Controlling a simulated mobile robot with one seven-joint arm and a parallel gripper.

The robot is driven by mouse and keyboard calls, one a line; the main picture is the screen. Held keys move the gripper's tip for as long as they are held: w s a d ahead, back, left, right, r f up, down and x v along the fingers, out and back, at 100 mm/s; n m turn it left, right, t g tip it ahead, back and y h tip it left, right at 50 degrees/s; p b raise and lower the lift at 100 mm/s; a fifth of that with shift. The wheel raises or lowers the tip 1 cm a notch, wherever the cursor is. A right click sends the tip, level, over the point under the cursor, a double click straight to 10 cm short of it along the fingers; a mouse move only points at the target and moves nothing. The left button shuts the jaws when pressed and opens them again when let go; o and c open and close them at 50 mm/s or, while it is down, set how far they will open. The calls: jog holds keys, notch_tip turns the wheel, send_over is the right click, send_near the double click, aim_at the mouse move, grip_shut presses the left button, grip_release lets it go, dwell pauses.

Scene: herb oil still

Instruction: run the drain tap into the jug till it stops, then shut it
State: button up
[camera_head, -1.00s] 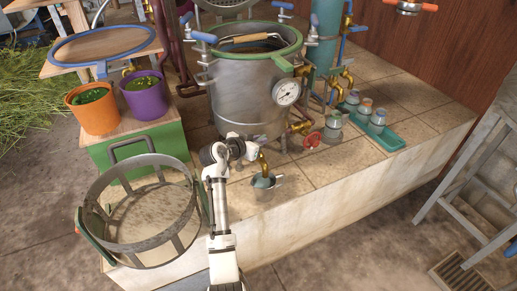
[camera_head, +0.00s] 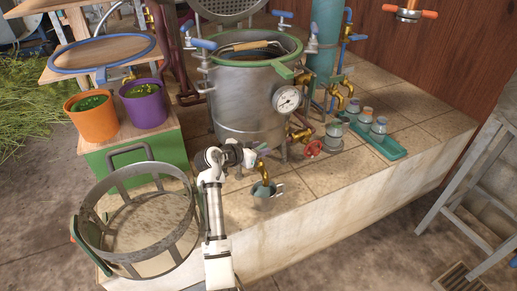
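A brass drain tap (camera_head: 262,170) sticks out low at the front of the steel still (camera_head: 240,100), its spout pointing down. A small grey metal jug (camera_head: 264,198) stands on the tiles right under the spout, its handle to the right. A blue-green patch shows between spout and jug mouth; I cannot tell if it is running liquid or jug contents. My gripper (camera_head: 248,155) is at the tap's upper left, close to or touching it. Its fingers are too small and overlapped to show whether they are shut on the tap handle, which I cannot make out.
A red valve wheel (camera_head: 313,149) sits right of the tap. A green tray (camera_head: 384,145) with jars stands further right. A large round basket (camera_head: 140,262) is at front left, near my arm. Orange (camera_head: 92,120) and purple (camera_head: 143,108) pots stand behind it. The tiles right of the jug are clear.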

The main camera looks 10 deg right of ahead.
aim_at(259, 148)
notch_tip(259, 148, up, 20)
jog(key=b, duration=0.2)
jog(key=shift+b, duration=0.3)
